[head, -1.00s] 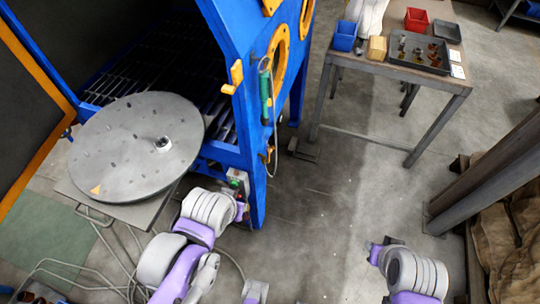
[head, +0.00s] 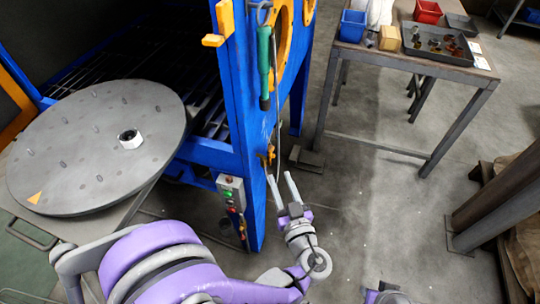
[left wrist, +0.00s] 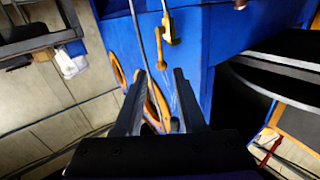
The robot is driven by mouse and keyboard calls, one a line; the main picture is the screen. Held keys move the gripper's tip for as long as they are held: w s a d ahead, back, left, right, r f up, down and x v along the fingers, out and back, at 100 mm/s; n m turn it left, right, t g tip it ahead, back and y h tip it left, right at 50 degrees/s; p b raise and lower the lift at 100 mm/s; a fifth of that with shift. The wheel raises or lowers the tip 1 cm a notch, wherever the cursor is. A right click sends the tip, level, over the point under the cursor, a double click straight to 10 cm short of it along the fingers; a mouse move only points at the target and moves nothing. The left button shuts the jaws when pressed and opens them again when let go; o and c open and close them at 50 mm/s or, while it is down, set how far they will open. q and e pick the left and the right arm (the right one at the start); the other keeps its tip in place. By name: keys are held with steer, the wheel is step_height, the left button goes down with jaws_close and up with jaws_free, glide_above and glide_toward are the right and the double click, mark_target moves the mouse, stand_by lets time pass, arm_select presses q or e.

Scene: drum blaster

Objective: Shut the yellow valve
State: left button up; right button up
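A small yellow fitting (head: 267,156), which looks like the yellow valve, is on the front corner of the blue cabinet (head: 232,110), by a thin hose. In the left wrist view a yellow fitting (left wrist: 169,29) on the blue panel, probably the same one, lies beyond the fingertips. I cannot tell its handle position. My left gripper (head: 280,175) is open and empty, its two fingers pointing toward the valve from just below it in the head view; it also shows in the left wrist view (left wrist: 160,76).
A grey round turntable (head: 90,150) stands at left. A green tool (head: 264,65) hangs above the valve. A control box (head: 231,192) is on the cabinet's lower corner. A workbench (head: 400,62) with bins stands at back right. Floor between is mostly clear.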

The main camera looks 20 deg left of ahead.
mark_target(270, 153)
arm_select(q)
steer(key=b+x, duration=0.1)
steer(key=x, duration=0.9)
steer(key=shift+w+a+r, duration=0.1)
steer(key=shift+a, duration=0.05)
steer(key=shift+c, duration=0.3)
jaws_close()
stand_by(0.8)
